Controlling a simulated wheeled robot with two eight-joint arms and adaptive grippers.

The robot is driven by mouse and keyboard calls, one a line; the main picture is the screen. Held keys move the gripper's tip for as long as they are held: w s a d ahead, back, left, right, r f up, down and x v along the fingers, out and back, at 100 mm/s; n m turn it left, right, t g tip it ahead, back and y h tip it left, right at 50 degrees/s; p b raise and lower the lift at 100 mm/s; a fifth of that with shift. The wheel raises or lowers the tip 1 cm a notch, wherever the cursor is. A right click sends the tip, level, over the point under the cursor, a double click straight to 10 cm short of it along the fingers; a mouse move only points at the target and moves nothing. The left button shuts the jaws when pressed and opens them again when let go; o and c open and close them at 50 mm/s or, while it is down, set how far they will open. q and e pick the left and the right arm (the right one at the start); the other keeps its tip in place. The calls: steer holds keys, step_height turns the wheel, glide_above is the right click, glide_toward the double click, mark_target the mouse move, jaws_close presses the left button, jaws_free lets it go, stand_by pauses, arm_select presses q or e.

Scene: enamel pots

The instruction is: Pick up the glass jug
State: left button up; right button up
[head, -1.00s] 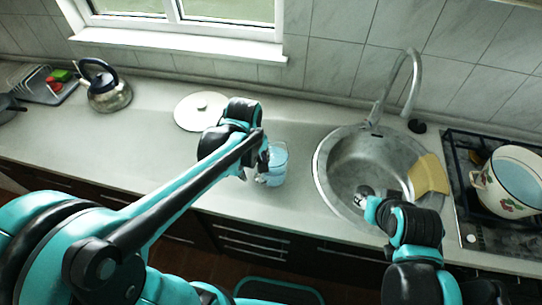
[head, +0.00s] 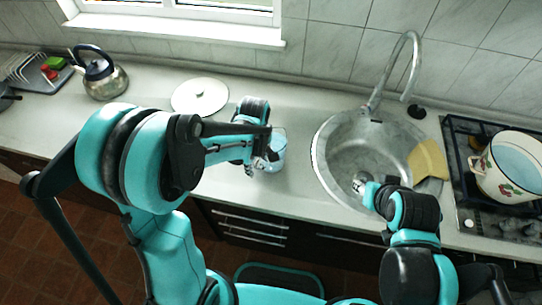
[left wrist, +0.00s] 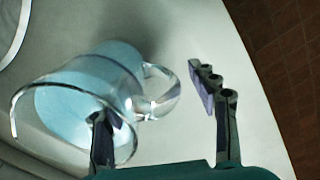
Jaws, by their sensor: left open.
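The glass jug (head: 277,150), clear with a light-blue lower part, stands on the counter left of the sink. In the left wrist view the jug (left wrist: 75,95) shows its wide rim at lower left and its clear handle at right. My left gripper (left wrist: 157,97) is open around the handle side. One finger overlaps the jug's mouth, seemingly inside the rim; the other is beyond the handle, apart from it. In the head view my left gripper (head: 264,158) partly hides the jug. My right gripper (head: 366,191) is over the sink's front; its fingers are unclear.
The round sink (head: 340,160) with a tall faucet (head: 412,65) is right of the jug. A yellow cloth (head: 430,160) lies on its edge. A white lid (head: 200,97) lies behind left, a kettle (head: 104,80) further left. An enamel pot (head: 508,178) stands on the stove.

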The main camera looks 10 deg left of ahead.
arm_select(q)
jaws_close()
steer(key=shift+r, duration=0.2)
stand_by(0.3)
steer(key=shift+r+p, duration=0.7)
steer(key=shift+r, duration=1.1)
steer(key=shift+d+r, duration=0.15)
steer(key=shift+r, duration=0.05)
steer(key=w+d+r+p, duration=0.2)
steer(key=d+r, duration=0.4)
steer(key=d, duration=0.4)
steer(key=shift+w+d+r, duration=0.3)
steer(key=shift+w+d, duration=0.1)
steer(key=shift+w, duration=0.1)
steer(key=shift+d, duration=0.1)
